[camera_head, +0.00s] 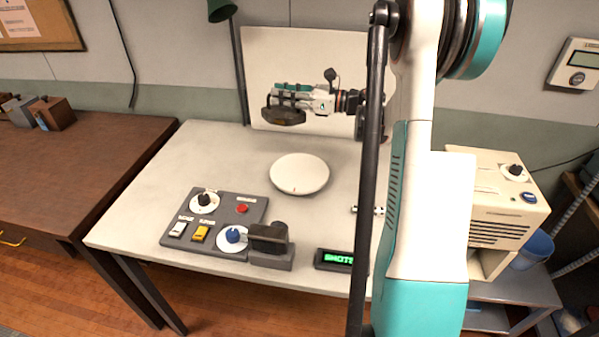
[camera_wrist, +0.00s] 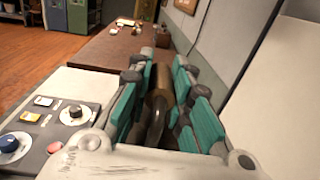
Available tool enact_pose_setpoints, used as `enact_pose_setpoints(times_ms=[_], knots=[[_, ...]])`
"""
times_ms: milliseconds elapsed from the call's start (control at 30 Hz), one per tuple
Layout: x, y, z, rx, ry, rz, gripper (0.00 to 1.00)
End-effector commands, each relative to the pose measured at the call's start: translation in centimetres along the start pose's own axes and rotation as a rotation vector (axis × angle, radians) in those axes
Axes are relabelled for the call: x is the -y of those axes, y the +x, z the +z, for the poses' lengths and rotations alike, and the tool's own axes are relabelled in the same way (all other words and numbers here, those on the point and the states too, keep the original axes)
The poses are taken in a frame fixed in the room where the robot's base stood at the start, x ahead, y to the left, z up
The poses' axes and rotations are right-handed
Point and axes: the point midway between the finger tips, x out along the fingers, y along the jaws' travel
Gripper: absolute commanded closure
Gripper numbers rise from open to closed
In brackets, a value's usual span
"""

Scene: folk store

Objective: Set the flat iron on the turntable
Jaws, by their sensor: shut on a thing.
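The white round turntable (camera_head: 300,174) lies on the pale table, and its top is bare. My gripper (camera_head: 284,96) is up in front of the white backdrop board, beyond the turntable in the head picture. It is shut on the dark flat iron (camera_head: 284,117), which hangs under the fingers, clear of the turntable. In the wrist view, the teal fingers of my gripper (camera_wrist: 160,105) close around the iron's brown handle (camera_wrist: 158,98). Most of the iron's body is hidden there. I cannot tell its exact height.
A grey control panel (camera_head: 214,218) with knobs and buttons stands front left. A black device (camera_head: 268,237) and a green-lit display (camera_head: 334,259) line the front edge. A beige box (camera_head: 493,205) is at the right. My arm covers the table's right part.

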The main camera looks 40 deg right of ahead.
Motion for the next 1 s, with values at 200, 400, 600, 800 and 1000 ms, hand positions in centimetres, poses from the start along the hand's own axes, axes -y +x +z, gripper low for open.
enact_pose_setpoints(times_ms=[200, 400, 600, 800, 1000], knots=[[0.3, -3.7, 0.7, 0.003, 0.000, 0.050, 1.00], [0.2, -4.7, 0.0, 0.003, 0.000, 0.069, 1.00], [0.2, -4.7, -3.6, 0.003, 0.000, 0.070, 1.00], [0.2, -4.7, -7.7, 0.003, 0.000, 0.069, 1.00], [0.2, -4.7, -11.6, 0.003, 0.000, 0.069, 1.00]])
